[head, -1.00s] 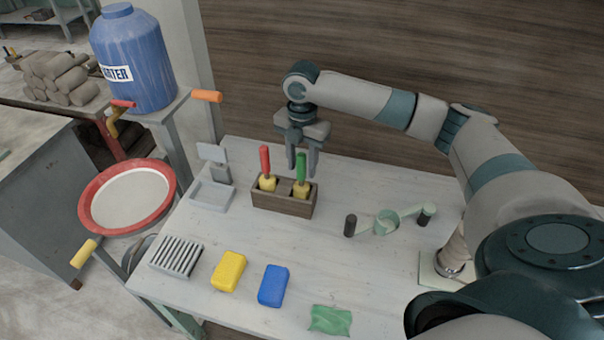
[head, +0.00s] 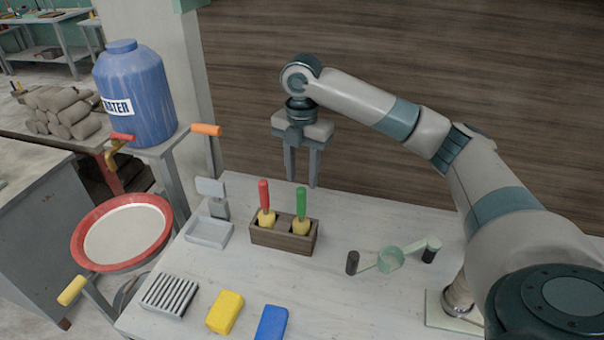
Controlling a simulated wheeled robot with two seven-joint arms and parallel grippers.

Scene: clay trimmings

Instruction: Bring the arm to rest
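My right arm comes in from the right. Its gripper (head: 302,180) hangs fingers down above the back of the white table (head: 350,305), behind and above the wooden holder (head: 283,240). The two fingers are apart with nothing between them. The holder carries a tool with a red handle (head: 264,195) and one with a green handle (head: 301,204), both upright with yellow lower parts. The gripper touches neither. My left gripper is not in view.
A grey tray (head: 208,233), a ribbed rack (head: 170,296), a yellow block (head: 224,312), a blue block (head: 270,323) and a pale green tool with dark grips (head: 391,260) lie on the table. A red-rimmed basin (head: 87,253) and blue water barrel (head: 150,85) stand left. A wooden wall (head: 420,60) rises behind.

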